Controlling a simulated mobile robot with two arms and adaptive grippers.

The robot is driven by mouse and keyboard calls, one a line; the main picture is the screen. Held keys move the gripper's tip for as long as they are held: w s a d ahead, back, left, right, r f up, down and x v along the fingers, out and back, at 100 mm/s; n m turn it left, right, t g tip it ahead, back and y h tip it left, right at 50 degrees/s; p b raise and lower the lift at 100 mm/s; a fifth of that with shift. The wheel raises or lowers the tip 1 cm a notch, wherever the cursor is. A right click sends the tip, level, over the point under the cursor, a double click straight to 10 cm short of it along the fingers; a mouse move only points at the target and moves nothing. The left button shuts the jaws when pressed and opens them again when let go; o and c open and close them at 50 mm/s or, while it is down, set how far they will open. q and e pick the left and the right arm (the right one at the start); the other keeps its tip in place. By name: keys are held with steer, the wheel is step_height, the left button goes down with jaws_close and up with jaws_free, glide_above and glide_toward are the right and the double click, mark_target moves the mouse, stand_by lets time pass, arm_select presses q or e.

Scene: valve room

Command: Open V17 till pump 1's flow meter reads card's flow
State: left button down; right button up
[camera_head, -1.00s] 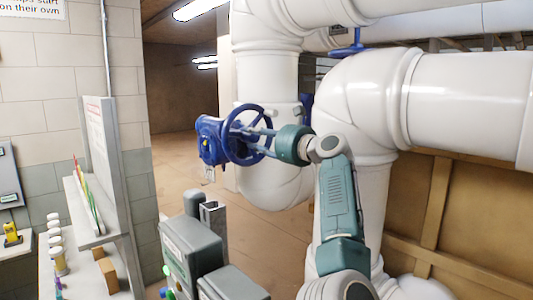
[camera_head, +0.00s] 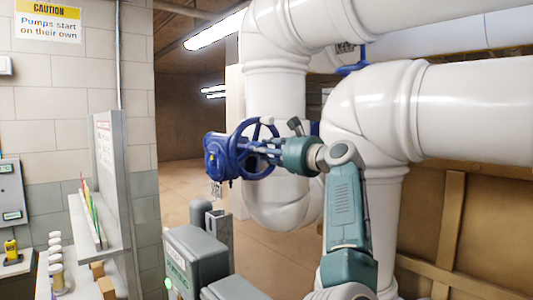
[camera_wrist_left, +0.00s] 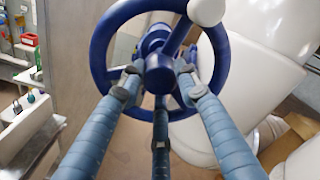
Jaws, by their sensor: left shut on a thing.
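A blue valve with a blue handwheel (camera_head: 237,158) stands left of the white pipes. A small tag (camera_head: 216,187) hangs below its blue body (camera_head: 214,150). My left gripper (camera_head: 260,147) reaches it from the right and is shut on the handwheel. In the left wrist view its three fingers surround the hub and spokes inside the wheel's rim (camera_wrist_left: 98,62). The exact finger contacts are partly hidden. I cannot read a V17 label. No flow meter reading or card's flow value is readable. My right gripper is not in view.
Thick white pipes (camera_head: 468,108) fill the right side. A second blue handwheel (camera_head: 351,69) sits on them above. Grey boxes (camera_head: 197,252) stand low in front. At left are a shelf with small white-capped bottles (camera_head: 55,262) and a caution sign (camera_head: 48,20).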

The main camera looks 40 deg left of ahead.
arm_select(q)
steer(key=shift+s+a+r, duration=0.1)
steer(key=shift+s+r, duration=0.1)
steer(key=shift+r, duration=0.4)
steer(key=c, duration=1.3)
jaws_free()
steer(key=shift+a, duration=0.1)
steer(key=shift+c, duration=0.2)
steer(key=shift+o, duration=0.4)
steer(key=shift+s+a+f, duration=0.1)
steer(key=shift+a+f, duration=0.15)
steer(key=shift+f, duration=0.1)
steer(key=s+d, duration=0.1)
steer(key=d, duration=1.1)
